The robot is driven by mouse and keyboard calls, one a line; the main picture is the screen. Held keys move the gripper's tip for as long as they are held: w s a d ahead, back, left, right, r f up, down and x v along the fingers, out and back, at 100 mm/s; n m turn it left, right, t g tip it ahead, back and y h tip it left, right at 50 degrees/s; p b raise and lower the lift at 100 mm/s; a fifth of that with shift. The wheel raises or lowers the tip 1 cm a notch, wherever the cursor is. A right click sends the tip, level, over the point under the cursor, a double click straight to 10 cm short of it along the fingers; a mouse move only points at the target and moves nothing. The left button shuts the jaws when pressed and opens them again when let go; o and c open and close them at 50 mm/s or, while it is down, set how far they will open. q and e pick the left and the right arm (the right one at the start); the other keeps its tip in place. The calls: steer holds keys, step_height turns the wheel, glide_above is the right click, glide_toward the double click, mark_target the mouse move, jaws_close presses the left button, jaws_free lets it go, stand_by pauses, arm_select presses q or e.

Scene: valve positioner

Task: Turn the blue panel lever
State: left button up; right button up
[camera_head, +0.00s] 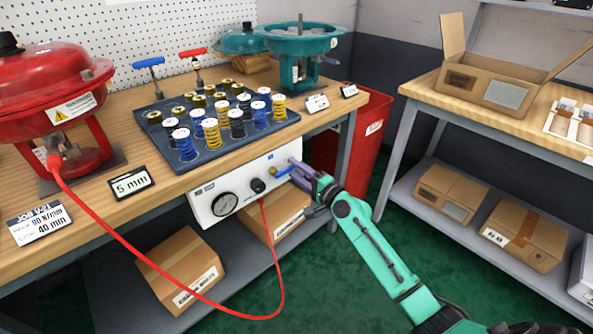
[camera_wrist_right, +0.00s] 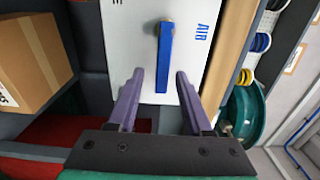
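The blue panel lever (camera_wrist_right: 165,58) is on the white panel (camera_wrist_right: 125,50), beside the letters AIR in the right wrist view. It runs lengthwise from its pivot toward my gripper. In the head view the lever (camera_head: 282,173) sits at the right part of the panel (camera_head: 204,208), under the bench edge. My right gripper (camera_head: 303,174) is at the panel's right end with its purple fingers apart. In the wrist view the right gripper (camera_wrist_right: 159,76) has the lever's free end between its fingertips, with a gap on each side. Contact does not show. My left gripper is out of view.
A pressure gauge (camera_head: 224,204) and a black knob (camera_head: 258,186) with a red hose (camera_head: 272,245) are left of the lever. A red bin (camera_head: 364,140) stands behind my right arm. Cardboard boxes (camera_head: 180,268) lie on the shelf below.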

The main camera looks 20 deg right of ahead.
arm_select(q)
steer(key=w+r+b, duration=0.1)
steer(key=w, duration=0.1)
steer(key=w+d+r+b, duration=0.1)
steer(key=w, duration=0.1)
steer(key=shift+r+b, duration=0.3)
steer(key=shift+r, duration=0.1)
arm_select(e)
steer(key=v, duration=1.4)
steer(key=shift+s, duration=0.3)
